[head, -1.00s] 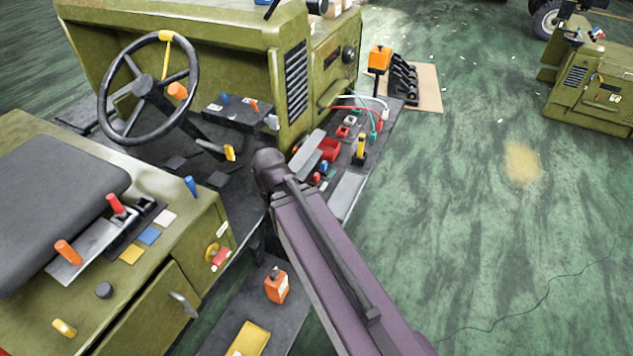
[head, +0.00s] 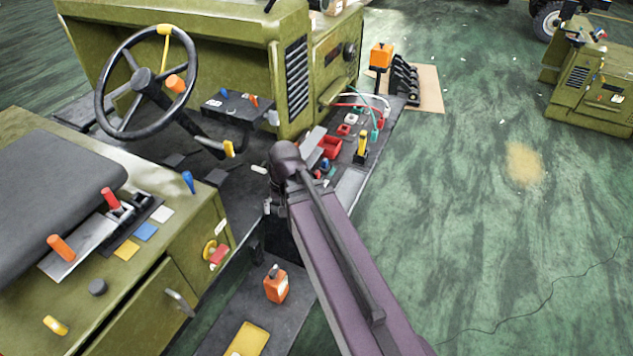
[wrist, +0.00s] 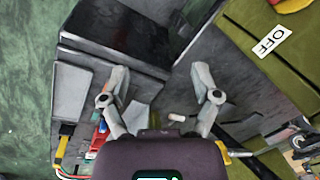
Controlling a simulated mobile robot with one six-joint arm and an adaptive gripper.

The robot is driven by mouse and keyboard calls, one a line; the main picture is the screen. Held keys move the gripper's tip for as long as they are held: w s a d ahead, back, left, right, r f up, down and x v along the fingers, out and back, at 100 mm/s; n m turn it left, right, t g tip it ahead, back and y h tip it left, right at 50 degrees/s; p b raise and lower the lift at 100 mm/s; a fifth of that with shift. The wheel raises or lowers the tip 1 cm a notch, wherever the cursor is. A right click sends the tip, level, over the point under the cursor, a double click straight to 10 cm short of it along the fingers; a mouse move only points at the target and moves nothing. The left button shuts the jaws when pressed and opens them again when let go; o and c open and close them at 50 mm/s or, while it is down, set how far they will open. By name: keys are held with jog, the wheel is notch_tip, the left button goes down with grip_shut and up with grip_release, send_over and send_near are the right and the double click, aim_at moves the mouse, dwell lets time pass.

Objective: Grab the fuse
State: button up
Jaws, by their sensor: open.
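A small white cylinder (wrist: 177,117), which looks like the fuse, lies on the dark grey deck in the wrist view. In the head view it shows just left of my arm's elbow (head: 259,169). My gripper (wrist: 160,73) is open and empty, its two grey fingers spread wide. In the wrist picture the cylinder sits between the finger linkages, nearer the right finger and close to the gripper body. I cannot tell the height of the fingers above it. In the head view my arm hides most of the gripper.
A green cabinet with an OFF label (wrist: 268,40) stands close on the right in the wrist view. A dark box (wrist: 118,35) is at the top. Red trays (head: 329,146), a yellow-handled lever (head: 361,147) and cables crowd the deck. An orange bottle (head: 276,284) stands on the lower step.

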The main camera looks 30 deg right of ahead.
jog(key=w+d+f+m+t+y+b, duration=0.2)
jog(key=w+d+f+m+y+b, duration=0.1)
jog(key=w+d+f+m+b, duration=0.3)
jog(key=m+t+y+b, duration=0.4)
jog(key=m+t+b, duration=0.4)
jog(key=m+b, duration=0.85)
send_near(318, 172)
jog(key=s+d+r+m+p, duration=0.1)
jog(key=s+d+m+p, duration=0.1)
jog(key=s+m+p, duration=0.1)
jog(key=shift+w+r+n, duration=0.1)
jog(key=shift+r+n, duration=0.1)
jog(key=shift+n, duration=0.05)
jog(key=shift+b+x, duration=1.7)
jog(key=shift+x, duration=2.65)
jog(key=shift+b+x, duration=1)
jog(key=shift+x, duration=1.65)
